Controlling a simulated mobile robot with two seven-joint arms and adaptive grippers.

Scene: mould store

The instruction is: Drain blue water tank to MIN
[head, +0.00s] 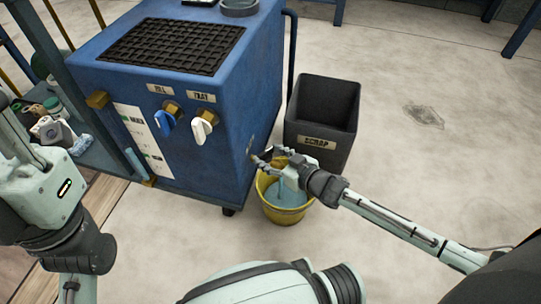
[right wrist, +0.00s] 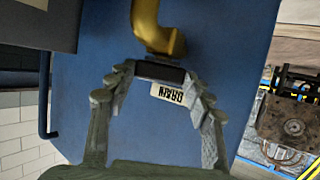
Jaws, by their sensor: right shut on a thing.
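The blue water tank (head: 240,95) stands at centre left in the head view. A sight tube (head: 136,163) runs down its front left between brass fittings; a light blue section shows low in it, but I cannot read a MIN mark. My right gripper (head: 267,160) is at the tank's right side. In the right wrist view, its fingers (right wrist: 160,85) are shut on a black handle (right wrist: 160,72) below a brass spout (right wrist: 158,30). A yellow bucket (head: 263,205) beneath holds bluish water. My left gripper (head: 12,115) is at the left edge, partly cut off.
A black scrap bin (head: 335,100) stands right of the tank, close to my right gripper. Blue (head: 165,122) and white (head: 202,128) valve handles are on the tank's front. A cluttered shelf (head: 85,150) is at the left.

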